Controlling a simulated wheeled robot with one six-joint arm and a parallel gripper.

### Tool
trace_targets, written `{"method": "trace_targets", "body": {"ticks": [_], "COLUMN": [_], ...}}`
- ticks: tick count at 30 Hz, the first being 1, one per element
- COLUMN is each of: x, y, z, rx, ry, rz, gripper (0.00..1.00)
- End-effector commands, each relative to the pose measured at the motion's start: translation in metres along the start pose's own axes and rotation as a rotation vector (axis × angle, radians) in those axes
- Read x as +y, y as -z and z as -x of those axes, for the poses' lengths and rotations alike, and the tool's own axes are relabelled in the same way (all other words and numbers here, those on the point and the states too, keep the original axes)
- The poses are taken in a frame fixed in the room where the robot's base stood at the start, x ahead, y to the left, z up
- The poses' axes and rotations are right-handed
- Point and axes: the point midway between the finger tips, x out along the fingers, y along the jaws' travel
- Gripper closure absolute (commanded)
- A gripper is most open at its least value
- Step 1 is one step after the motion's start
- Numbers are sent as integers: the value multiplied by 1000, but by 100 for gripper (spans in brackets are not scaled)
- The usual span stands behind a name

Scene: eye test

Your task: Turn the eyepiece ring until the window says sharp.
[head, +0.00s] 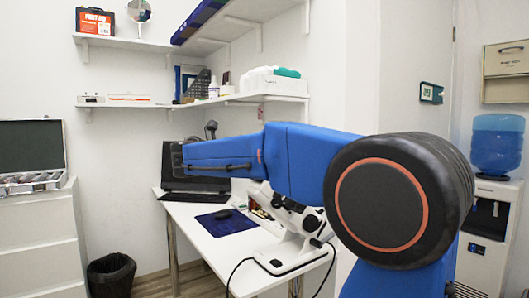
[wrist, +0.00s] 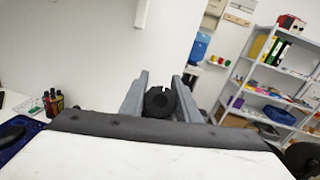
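A white instrument with black parts (head: 290,236) stands on the white desk in the head view, partly hidden behind my blue arm. In the wrist view, my gripper (wrist: 160,90) has its two grey fingers apart, one on each side of a round black part (wrist: 159,104). This part looks like the eyepiece ring. It fills most of the space between the fingers, but I cannot tell whether both touch it. The fingertips are not clear in the head view. No window or readout can be read in either view.
The desk (head: 188,213) also bears a dark laptop (head: 190,178) and a blue mat (head: 226,223) with a mouse. Small bottles (wrist: 53,102) stand left of my gripper in the wrist view. A black cable hangs at the desk's front. A black bin (head: 111,275) stands on the floor.

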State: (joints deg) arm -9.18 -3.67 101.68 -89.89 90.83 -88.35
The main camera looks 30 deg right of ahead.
Motion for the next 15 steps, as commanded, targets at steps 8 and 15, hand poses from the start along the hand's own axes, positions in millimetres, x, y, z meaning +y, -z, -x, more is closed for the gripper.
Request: {"method": "trace_targets", "body": {"ticks": [8, 15], "x": [0, -3], "y": [0, 1], "z": [0, 0], "rx": [0, 0], "ry": [15, 99], "rz": [-16, -95], "gripper": [93, 93]}}
